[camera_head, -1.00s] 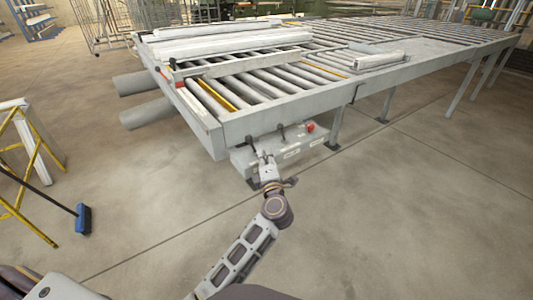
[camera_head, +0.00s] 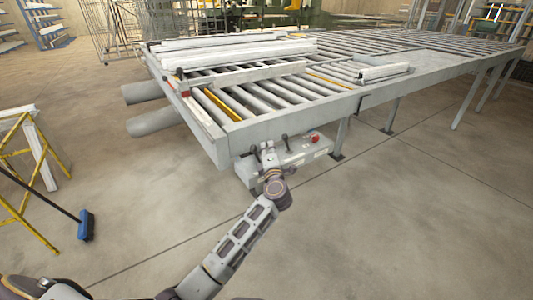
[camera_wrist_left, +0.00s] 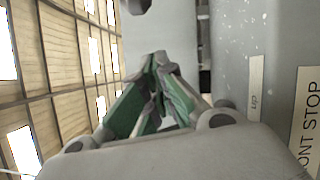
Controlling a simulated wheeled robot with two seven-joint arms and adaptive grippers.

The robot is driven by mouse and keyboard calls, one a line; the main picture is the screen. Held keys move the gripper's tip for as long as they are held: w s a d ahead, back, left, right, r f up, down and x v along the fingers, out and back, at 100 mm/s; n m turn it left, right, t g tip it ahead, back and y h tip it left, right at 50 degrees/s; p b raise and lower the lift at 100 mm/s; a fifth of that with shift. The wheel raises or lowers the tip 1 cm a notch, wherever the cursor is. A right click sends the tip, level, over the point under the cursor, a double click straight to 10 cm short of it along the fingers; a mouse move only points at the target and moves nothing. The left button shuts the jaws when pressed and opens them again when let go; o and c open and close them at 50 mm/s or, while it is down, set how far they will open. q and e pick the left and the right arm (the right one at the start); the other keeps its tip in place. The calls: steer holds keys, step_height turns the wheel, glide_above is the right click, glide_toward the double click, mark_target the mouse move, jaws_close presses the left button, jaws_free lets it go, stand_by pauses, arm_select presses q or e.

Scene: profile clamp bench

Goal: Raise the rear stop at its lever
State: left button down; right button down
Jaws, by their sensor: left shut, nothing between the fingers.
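A grey control box (camera_head: 290,162) hangs under the near corner of the roller table, with two dark levers on it. One lever (camera_head: 253,150) stands just left of my left gripper, the other (camera_head: 285,140) just right of it. I cannot tell which one is the rear stop's. My left gripper (camera_head: 267,148) is shut and empty at the box's near left end; contact with a lever cannot be made out. In the left wrist view its green-padded fingers (camera_wrist_left: 158,62) meet at the tips. A label (camera_wrist_left: 307,120) at right reads "ONT STOP", partly cut off. My right gripper is out of view.
A red button (camera_head: 315,138) sits on the box's right part. The roller table (camera_head: 290,112) stands above and behind, carrying long pale profiles (camera_head: 225,50). A blue broom (camera_head: 85,225) and a yellow trestle (camera_head: 22,170) stand at left. The floor in front is clear.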

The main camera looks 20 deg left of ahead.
mark_target(287, 144)
arm_select(q)
steer(key=shift+w+d+r, duration=0.25)
steer(key=shift+w+d, duration=0.45)
steer(key=shift+d, duration=0.25)
steer(key=shift+w+d, duration=0.3)
steer(key=shift+d, duration=0.05)
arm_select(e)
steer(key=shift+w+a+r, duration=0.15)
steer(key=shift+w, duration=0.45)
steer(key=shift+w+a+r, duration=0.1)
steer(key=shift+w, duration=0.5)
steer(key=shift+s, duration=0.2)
